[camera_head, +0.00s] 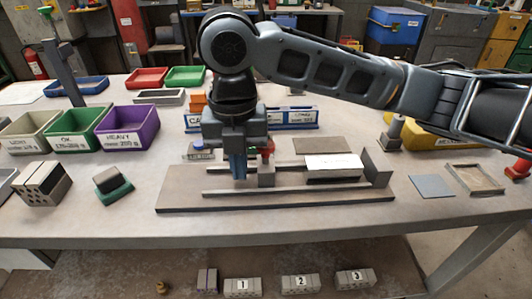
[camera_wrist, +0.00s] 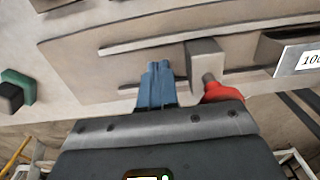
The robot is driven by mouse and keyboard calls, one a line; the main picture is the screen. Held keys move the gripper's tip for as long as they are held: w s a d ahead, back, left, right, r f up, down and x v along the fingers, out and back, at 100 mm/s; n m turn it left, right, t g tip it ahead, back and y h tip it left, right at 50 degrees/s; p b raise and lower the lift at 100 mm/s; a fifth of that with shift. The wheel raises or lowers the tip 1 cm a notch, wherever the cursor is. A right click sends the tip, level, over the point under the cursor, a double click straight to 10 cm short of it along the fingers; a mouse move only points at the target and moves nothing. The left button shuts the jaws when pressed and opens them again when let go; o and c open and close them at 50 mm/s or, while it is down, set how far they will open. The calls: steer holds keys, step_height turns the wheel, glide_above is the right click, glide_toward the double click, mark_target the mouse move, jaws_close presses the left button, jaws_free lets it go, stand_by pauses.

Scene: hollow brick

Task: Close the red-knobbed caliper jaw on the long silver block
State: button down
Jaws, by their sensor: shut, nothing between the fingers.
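The caliper's sliding jaw (camera_head: 266,176) is a grey block on rails, with a red knob (camera_head: 267,149) on it. The jaw (camera_wrist: 205,58) and knob (camera_wrist: 223,92) also show in the wrist view. The long silver block (camera_head: 333,172) lies to the right, against or very near the upright fixed jaw (camera_head: 377,168). A clear gap separates the sliding jaw from the silver block, whose end and label show in the wrist view (camera_wrist: 285,45). My gripper (camera_head: 238,179) has blue fingers, shut and empty, low just left of the sliding jaw; the fingers (camera_wrist: 159,66) look apart from it.
The caliper's flat base (camera_head: 300,203) lies on the table. Green (camera_head: 72,130) and purple (camera_head: 127,127) bins stand left, near a hollow brick (camera_head: 42,184) and a green-based block (camera_head: 112,184). A blue-grey plate (camera_head: 432,187) and a shallow tray (camera_head: 475,179) lie right.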

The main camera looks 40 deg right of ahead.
steer(key=shift+s+d, duration=0.1)
steer(key=shift+d, duration=0.1)
steer(key=shift+s+d, duration=0.25)
steer(key=shift+d, duration=0.05)
